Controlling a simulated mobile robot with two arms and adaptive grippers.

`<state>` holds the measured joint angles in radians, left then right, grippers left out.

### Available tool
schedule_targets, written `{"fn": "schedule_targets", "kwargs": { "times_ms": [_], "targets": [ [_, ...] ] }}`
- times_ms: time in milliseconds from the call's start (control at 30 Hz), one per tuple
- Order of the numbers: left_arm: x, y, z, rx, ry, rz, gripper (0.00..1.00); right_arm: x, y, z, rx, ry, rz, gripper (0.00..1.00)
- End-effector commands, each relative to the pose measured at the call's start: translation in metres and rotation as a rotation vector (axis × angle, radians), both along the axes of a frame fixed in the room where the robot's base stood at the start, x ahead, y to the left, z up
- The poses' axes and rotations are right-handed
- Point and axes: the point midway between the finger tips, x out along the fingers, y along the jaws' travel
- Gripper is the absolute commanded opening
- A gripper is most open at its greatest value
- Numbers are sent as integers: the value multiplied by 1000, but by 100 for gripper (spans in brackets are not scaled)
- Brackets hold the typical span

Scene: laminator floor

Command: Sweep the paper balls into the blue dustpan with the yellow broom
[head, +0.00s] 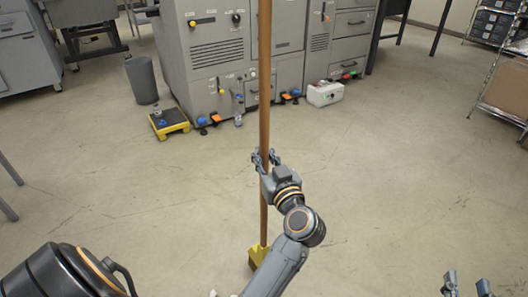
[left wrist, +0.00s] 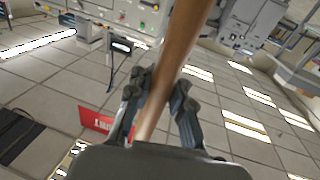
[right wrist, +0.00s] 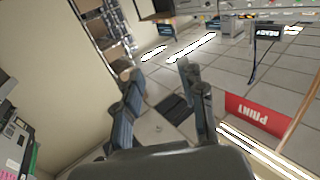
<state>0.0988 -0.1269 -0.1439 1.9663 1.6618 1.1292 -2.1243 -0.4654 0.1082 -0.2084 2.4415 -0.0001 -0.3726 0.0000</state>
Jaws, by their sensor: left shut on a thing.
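The yellow broom stands nearly upright in the head view, with a long wooden handle (head: 264,95) and a yellow head (head: 256,255) near the floor, partly hidden by my left arm. My left gripper (head: 265,158) is shut around the handle; the handle also passes between its fingers in the left wrist view (left wrist: 172,75). My right gripper (head: 468,286) is low at the right edge of the head view. Its fingers are apart and empty in the right wrist view (right wrist: 163,85). A small white bit (head: 213,293) at the bottom edge may be a paper ball. I see no blue dustpan.
Grey machine cabinets (head: 210,55) stand at the back. A grey bin (head: 142,80), a yellow-black platform (head: 168,122) and a white box (head: 324,94) stand on the floor before or beside them. A wire shelf (head: 497,80) is at right. The middle floor is clear.

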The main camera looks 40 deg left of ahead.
Motion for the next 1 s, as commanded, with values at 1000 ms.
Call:
{"fn": "schedule_targets", "kwargs": {
  "times_ms": [1000],
  "targets": [
    [-6, 6, -11, -2, -6, -6, 0, -5, -6, -29, -39, 147, -9, 40]
  ]
}}
